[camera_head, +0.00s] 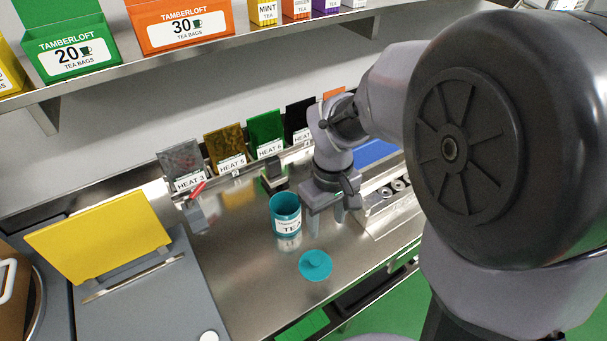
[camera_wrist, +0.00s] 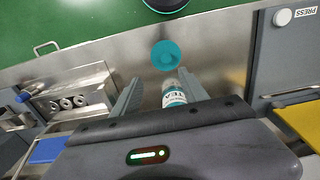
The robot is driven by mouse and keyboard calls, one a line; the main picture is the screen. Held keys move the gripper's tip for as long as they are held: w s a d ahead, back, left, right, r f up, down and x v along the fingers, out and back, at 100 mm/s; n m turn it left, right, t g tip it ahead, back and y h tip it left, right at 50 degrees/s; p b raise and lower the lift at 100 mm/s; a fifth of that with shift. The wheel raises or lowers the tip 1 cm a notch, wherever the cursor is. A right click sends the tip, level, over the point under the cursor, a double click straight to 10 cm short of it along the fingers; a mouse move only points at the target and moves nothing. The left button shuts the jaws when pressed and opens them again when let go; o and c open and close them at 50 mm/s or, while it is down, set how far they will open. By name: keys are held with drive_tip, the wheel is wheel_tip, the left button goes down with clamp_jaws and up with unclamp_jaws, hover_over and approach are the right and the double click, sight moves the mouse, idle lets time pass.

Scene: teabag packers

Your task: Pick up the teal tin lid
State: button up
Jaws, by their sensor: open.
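The teal tin lid (camera_head: 315,265) lies flat on the steel counter, near its front edge, with a small knob on top. It also shows in the wrist view (camera_wrist: 166,55), beyond my fingertips. The open teal tea tin (camera_head: 286,215) stands upright just behind the lid, apart from it; in the wrist view its white label (camera_wrist: 174,97) shows, partly hidden by my gripper. My gripper (camera_head: 326,219) points down over the counter, to the right of the tin in the head view. Its fingers also show in the wrist view (camera_wrist: 160,84), spread apart with nothing held between them.
A steel rack with round holes (camera_head: 385,200) stands right of my gripper. A grey press with a yellow panel (camera_head: 100,240) is at the left. Colored heat cards (camera_head: 225,145) line the back. A shelf (camera_head: 190,50) holds tea boxes. Bare counter surrounds the lid.

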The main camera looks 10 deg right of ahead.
drive_tip(key=b, duration=0.5)
hover_over(315, 260)
drive_tip(key=f, duration=0.7)
drive_tip(key=d+f, duration=0.1)
drive_tip(key=f, duration=0.3)
drive_tip(key=shift+s+f, duration=0.1)
drive_tip(key=shift+s, duration=0.3)
drive_tip(key=f+b, duration=0.1)
drive_tip(key=f, duration=0.2)
drive_tip(key=a+f+b, duration=0.1)
drive_tip(key=f, duration=0.1)
drive_tip(key=shift+w+f+b, duration=0.3)
drive_tip(key=shift+w+b, duration=0.05)
drive_tip(key=shift+w, duration=0.05)
drive_tip(key=shift+r, duration=0.15)
clamp_jaws()
